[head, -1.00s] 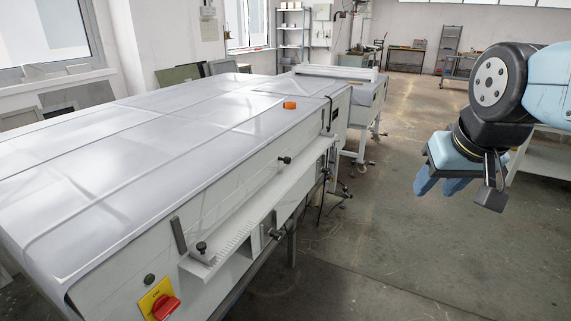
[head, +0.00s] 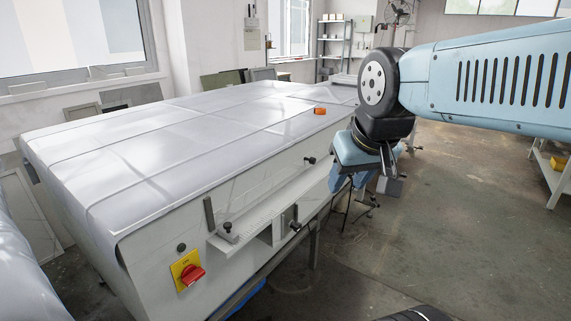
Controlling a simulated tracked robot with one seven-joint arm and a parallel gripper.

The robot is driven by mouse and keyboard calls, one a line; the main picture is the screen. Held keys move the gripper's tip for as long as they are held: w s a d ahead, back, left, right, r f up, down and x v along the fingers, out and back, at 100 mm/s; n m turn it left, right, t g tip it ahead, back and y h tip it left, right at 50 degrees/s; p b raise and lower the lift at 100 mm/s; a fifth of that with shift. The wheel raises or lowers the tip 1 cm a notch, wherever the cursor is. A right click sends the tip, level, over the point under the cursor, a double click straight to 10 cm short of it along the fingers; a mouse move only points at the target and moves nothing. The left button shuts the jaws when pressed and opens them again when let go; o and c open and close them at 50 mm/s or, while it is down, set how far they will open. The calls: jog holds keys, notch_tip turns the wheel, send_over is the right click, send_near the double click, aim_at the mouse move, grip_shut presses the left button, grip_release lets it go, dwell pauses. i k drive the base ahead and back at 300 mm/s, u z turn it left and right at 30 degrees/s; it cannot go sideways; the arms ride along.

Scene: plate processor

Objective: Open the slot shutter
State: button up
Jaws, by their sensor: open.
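The plate processor is a long white machine with a covered top (head: 150,150). A long slot ledge (head: 265,215) runs along its front side, with black knobs at its near end (head: 228,228) and above it (head: 309,160). Which part is the shutter, and whether it is open, I cannot tell for sure. My gripper (head: 347,184) points down at the right, with light blue fingers apart and nothing seen between them. In the picture it overlaps the far right end of the machine's front; I cannot tell if it touches.
A red switch on a yellow plate (head: 188,270) is on the machine's near front. An orange item (head: 320,111) lies on top. Stands and cables hang below the gripper. A shelf (head: 333,48) stands at the back. The floor at right (head: 450,220) is clear.

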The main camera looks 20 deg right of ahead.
aim_at(220, 215)
jog(key=u, duration=0.1)
jog(key=i, duration=1)
jog(key=z, duration=0.05)
